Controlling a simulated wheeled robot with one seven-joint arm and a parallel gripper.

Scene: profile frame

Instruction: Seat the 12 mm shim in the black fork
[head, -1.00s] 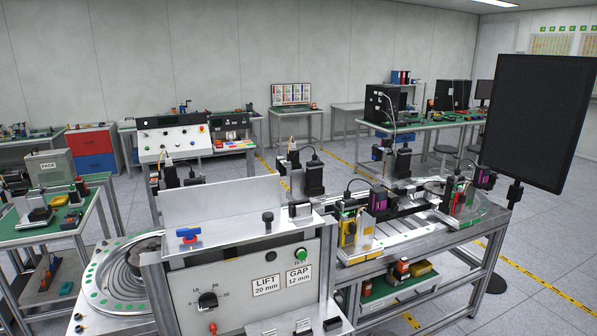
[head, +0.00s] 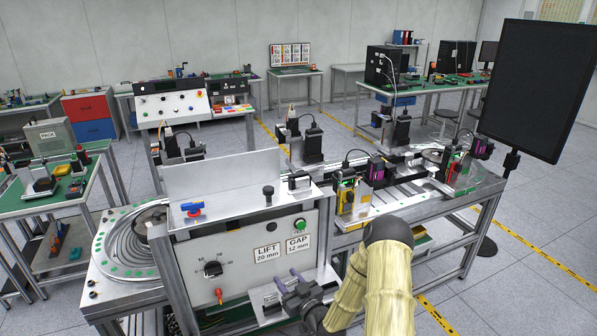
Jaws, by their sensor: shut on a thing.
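My gripper (head: 284,285) is low in front of the grey panel (head: 240,255), over a small metal ledge (head: 262,310) at the panel's foot. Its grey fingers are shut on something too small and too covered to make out. I cannot pick out the 12 mm shim by itself. I cannot tell which dark part is the black fork; the gripper and my arm hide much of the ledge. The panel carries a "GAP 12 mm" label (head: 298,243) and a "LIFT 20 mm" label (head: 267,253).
The panel has a black dial (head: 213,269), a red lever (head: 219,295) and a green button (head: 299,225). A blue handle (head: 192,209) and a black knob (head: 268,192) stand on top. A bowl feeder (head: 130,245) is left; a dark monitor (head: 535,85) is right.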

